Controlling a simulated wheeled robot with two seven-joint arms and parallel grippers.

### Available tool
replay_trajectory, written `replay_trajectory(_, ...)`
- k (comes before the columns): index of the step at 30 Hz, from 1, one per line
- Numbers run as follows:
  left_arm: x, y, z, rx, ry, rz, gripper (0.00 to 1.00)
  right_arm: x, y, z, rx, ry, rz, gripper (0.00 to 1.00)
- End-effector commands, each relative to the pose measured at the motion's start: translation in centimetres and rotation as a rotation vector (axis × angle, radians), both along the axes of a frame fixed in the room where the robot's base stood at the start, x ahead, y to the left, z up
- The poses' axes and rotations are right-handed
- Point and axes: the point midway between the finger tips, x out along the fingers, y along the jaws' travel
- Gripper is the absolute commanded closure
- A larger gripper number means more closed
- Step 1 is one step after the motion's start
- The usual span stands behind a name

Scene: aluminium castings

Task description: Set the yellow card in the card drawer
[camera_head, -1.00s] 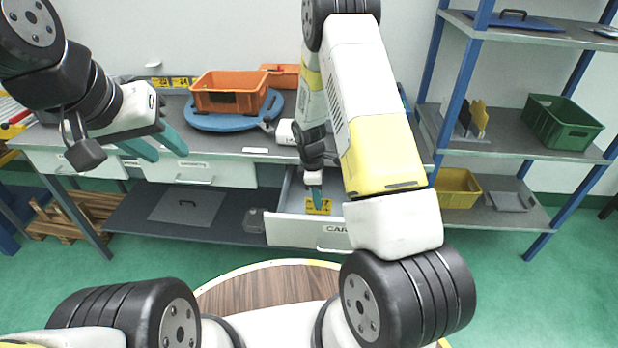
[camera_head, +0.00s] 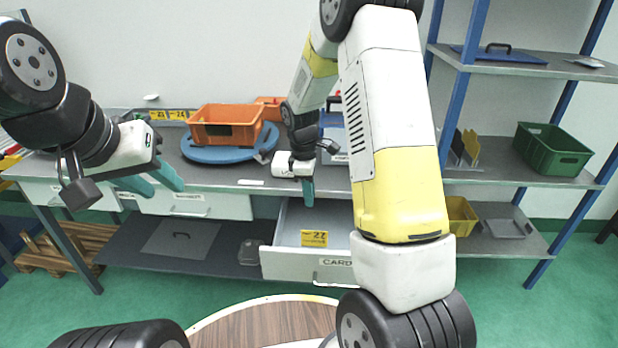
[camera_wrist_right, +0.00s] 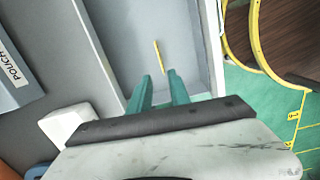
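The yellow card (camera_head: 314,239), marked 27, is inside the open card drawer (camera_head: 290,264) under the bench. Its face shows in the head view. In the right wrist view the card (camera_wrist_right: 158,57) is a thin strip, seen nearly edge-on, so it looks upright or steeply tilted. My left gripper (camera_head: 158,182) is open and empty in front of the bench at the left.
An orange crate (camera_head: 226,126) on a blue round board (camera_head: 205,154) stands on the bench (camera_head: 225,177). More yellow cards (camera_head: 172,114) are at the bench's back left. A shelf rack at the right holds a green crate (camera_head: 552,150) and a yellow bin (camera_head: 459,215).

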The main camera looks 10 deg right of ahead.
Motion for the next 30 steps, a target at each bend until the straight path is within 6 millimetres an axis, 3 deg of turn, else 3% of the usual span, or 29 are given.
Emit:
replay_trajectory(5, 0.0, 0.0, 0.0, 0.0, 0.0, 0.0, 0.64, -2.7, -0.2, 7.9, 0.08, -0.116, -0.22, 0.77)
replay_trajectory(9, 0.0, 0.0, 0.0, 0.0, 0.0, 0.0, 0.64, -6.4, -0.3, 13.7, 0.165, -0.203, -0.426, 0.77)
replay_trajectory(15, 0.0, 0.0, 0.0, 0.0, 0.0, 0.0, 0.64, -12.7, -0.3, 19.9, 0.303, -0.311, -0.702, 0.77)
replay_trajectory(19, 0.0, 0.0, 0.0, 0.0, 0.0, 0.0, 0.64, -17.1, -0.1, 22.5, 0.402, -0.366, -0.869, 0.77)
replay_trajectory(24, 0.0, 0.0, 0.0, 0.0, 0.0, 0.0, 0.64, -21.4, 0.3, 23.9, 0.508, -0.41, -1.035, 0.77)
replay_trajectory(30, 0.0, 0.0, 0.0, 0.0, 0.0, 0.0, 0.64, -23.5, 0.5, 24.3, 0.566, -0.427, -1.122, 0.77)
